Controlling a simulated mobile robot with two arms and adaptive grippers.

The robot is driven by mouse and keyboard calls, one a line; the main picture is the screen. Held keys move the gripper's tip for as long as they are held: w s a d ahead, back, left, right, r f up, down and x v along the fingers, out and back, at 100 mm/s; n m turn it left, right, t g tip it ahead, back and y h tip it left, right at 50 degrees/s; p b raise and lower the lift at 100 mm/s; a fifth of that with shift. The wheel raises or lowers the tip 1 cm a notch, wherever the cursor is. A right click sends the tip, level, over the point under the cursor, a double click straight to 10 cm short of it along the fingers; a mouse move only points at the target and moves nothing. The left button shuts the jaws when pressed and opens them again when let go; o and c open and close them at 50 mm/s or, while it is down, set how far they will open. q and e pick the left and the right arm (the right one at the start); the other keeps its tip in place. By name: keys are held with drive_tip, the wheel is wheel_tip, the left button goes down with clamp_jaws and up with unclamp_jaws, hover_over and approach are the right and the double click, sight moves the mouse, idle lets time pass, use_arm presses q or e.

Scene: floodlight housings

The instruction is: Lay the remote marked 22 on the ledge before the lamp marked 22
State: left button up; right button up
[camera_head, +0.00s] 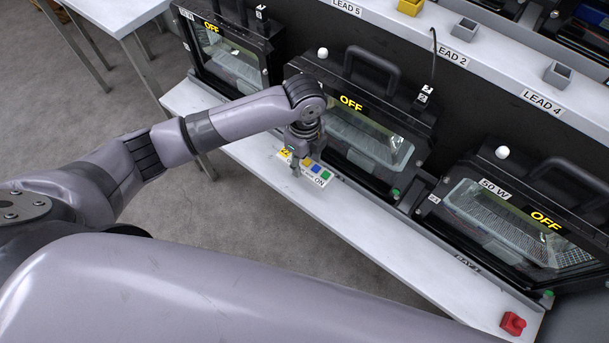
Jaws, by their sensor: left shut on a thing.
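My left gripper (295,168) points down over the front ledge (370,228) and is shut on a remote (316,176). The remote is white, with yellow, blue and green buttons and the word ON. Its number is too small to read, and the gripper hides part of it. It lies flat at the ledge before the middle lamp (365,135); I cannot tell whether it touches the ledge. That lamp is a black housing with a glass front and a yellow OFF sign. A small white tag (424,95) at its right seems to read 22. My right gripper is not in view.
More lamps marked OFF stand at the left (225,50) and right (515,225). A red block (513,324) sits at the ledge's right end. An upper shelf (480,60) holds grey and yellow holders. The ledge between remote and red block is bare.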

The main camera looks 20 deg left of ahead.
sight(305, 163)
use_arm(q)
wheel_tip(305, 163, down, 4)
drive_tip(key=shift+r, duration=0.2)
drive_tip(key=shift+f+b, duration=0.35)
drive_tip(key=shift+f, duration=1.8)
drive_tip(key=o, duration=1.2)
drive_tip(key=shift+f, duration=0.1)
wheel_tip(305, 163, up, 12)
drive_tip(key=shift+r+p, duration=0.15)
drive_tip(key=shift+p, duration=0.45)
